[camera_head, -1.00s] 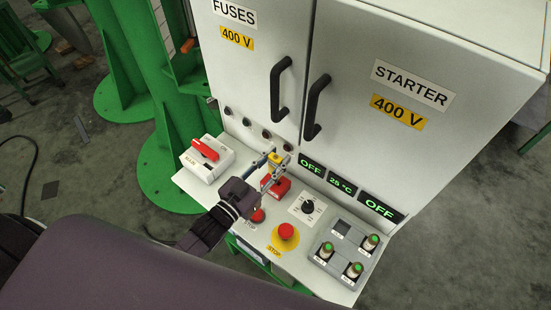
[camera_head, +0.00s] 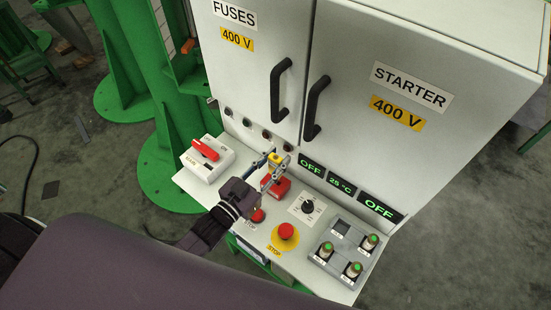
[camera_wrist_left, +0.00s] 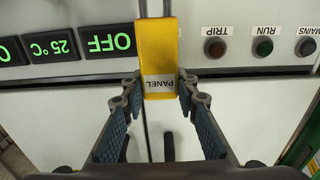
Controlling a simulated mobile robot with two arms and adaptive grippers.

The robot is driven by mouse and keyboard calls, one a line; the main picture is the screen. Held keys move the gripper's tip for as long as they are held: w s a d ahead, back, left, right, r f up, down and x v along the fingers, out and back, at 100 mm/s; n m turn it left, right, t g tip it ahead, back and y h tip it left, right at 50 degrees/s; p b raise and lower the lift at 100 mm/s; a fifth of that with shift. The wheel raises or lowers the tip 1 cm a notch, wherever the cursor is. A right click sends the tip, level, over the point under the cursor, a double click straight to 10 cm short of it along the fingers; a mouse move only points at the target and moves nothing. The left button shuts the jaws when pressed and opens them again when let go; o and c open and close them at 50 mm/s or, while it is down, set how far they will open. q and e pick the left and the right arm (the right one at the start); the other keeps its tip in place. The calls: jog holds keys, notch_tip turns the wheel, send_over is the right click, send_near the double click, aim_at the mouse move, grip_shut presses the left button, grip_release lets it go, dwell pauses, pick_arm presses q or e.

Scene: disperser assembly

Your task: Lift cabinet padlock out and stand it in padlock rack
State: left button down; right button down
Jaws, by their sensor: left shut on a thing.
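The padlock (camera_head: 275,158) is a yellow block. In the left wrist view its body (camera_wrist_left: 158,50) carries a white PANEL label. My left gripper (camera_head: 276,163) is shut on the padlock, with one finger on each side of it, in front of the cabinet doors. A red block (camera_head: 279,188) with a pale label sits on the console just below the gripper. I cannot tell whether this is the padlock rack or whether the padlock touches it. My right gripper is not in view.
The grey cabinet (camera_head: 350,110) with two black door handles rises behind. On the console are a red rotary switch (camera_head: 205,150), a black knob (camera_head: 308,206), a red mushroom stop button (camera_head: 286,231) and a grey holder (camera_head: 340,250) with green-topped parts.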

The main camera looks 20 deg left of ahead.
pick_arm(q)
jog(key=shift+f+b, duration=1)
jog(key=shift+f, duration=0.2)
jog(key=shift+f+b, duration=0.7)
jog(key=shift+f, duration=0.35)
jog(key=c, duration=1.4)
grip_release()
jog(key=shift+c, duration=0.2)
jog(key=shift+s, duration=0.1)
jog(key=v, duration=1.2)
